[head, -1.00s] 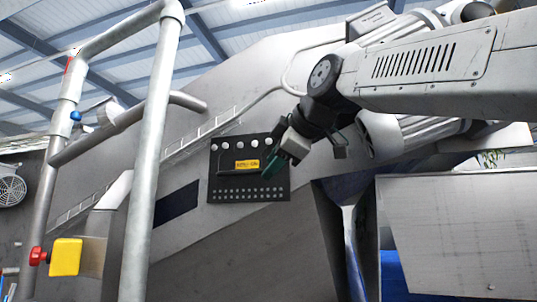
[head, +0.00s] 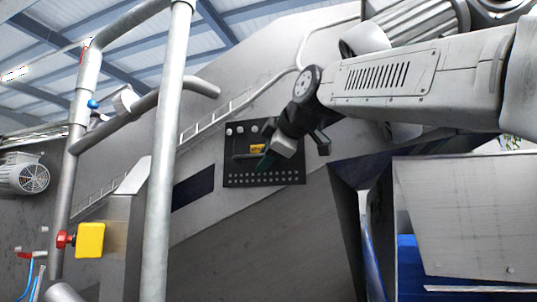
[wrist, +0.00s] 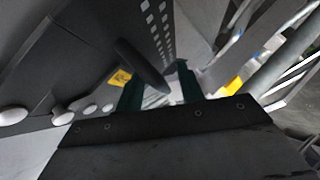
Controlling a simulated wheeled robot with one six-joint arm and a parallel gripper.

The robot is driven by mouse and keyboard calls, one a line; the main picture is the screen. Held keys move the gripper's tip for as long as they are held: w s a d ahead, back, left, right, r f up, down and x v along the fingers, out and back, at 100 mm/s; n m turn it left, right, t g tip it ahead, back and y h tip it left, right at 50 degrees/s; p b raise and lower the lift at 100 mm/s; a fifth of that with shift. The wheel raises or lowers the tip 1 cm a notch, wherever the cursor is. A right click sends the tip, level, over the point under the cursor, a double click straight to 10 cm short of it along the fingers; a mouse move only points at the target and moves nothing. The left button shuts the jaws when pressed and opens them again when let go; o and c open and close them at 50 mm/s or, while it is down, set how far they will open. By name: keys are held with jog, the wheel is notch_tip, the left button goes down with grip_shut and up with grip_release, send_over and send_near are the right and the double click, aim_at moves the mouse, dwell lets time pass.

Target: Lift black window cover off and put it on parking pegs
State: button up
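The black window cover (head: 290,180) is flat against the sloping grey machine side, with pale round knobs along its top, rows of small holes below and a yellow label (head: 257,149). Its dark bar handle (head: 243,156) crosses the middle. My gripper (head: 267,162) is in front of the cover's right part and hides some of it. In the wrist view the green fingers (wrist: 158,76) stand apart, with the handle (wrist: 143,62) reaching between them. I see no clear grip on it. I cannot make out separate parking pegs.
A grey pipe rail (head: 165,150) stands upright left of the cover. A yellow box with a red knob (head: 90,240) is at lower left. A dark rectangular panel (head: 193,193) is beside the cover. A metal bin (head: 460,215) stands at the right.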

aim_at(266, 141)
grip_shut()
jog(key=shift+s, duration=0.15)
jog(key=shift+r, duration=0.15)
jog(key=shift+r, duration=1.65)
jog(key=shift+a+r, duration=0.1)
jog(key=shift+r, duration=0.1)
jog(key=shift+r, duration=0.25)
jog(key=shift+s, duration=0.2)
